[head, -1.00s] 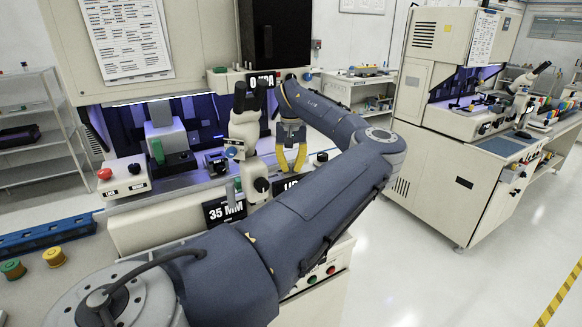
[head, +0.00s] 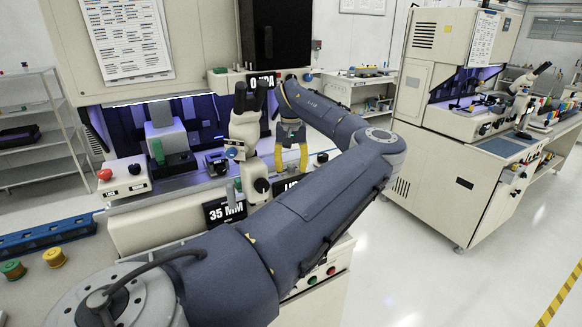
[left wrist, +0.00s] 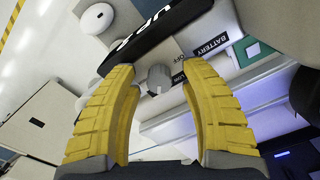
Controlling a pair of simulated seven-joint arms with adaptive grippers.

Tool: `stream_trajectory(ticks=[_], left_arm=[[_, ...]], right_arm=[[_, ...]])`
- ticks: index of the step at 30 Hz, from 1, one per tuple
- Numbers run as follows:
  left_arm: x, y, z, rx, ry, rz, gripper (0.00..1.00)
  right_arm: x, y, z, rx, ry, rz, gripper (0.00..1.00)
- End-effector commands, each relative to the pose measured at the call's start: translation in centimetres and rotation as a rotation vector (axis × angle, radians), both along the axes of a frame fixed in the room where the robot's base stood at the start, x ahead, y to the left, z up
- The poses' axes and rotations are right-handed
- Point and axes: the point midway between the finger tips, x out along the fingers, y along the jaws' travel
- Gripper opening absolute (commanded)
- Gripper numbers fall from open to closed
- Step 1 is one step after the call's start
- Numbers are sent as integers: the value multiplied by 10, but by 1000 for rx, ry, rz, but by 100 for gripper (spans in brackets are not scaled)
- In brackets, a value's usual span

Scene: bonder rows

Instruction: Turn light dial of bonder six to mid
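My left gripper (head: 291,165) has yellow fingers that point down over the front right of the nearest bonder's bench, right of the white microscope (head: 246,130). In the left wrist view my left gripper (left wrist: 160,75) is open. A round grey dial (left wrist: 158,78) shows between and just beyond its fingertips, with a visible gap on each side. Labels reading "OFF" and "BATTERY" (left wrist: 211,45) are near the dial. The dial's exact setting is too small to tell. In the head view I cannot make out the dial. My right gripper is not in view.
A black sign (left wrist: 150,35) lies close beyond the fingertips. A white box with a red button (head: 105,174) and a "35 MM" sign (head: 225,209) are on the bench to the left. Another bonder (head: 450,150) stands at the right, across open floor.

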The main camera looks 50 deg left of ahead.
Motion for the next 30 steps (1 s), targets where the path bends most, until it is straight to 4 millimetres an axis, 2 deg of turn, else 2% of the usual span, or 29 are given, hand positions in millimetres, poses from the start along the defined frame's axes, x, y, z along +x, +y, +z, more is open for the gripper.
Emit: stream_trajectory(ticks=[7, 11, 14, 24, 30], left_arm=[[0, -1, -1, -2, 3, -1, 47], [0, -1, 6, -2, 1, -1, 47], [0, -1, 18, -2, 1, -1, 47], [0, 0, 77, -1, 0, 0, 47], [-1, 0, 103, -1, 0, -1, 47]], right_arm=[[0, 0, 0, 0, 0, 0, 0], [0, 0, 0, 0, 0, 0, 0], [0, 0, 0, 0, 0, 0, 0], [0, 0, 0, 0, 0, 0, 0], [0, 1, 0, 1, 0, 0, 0]])
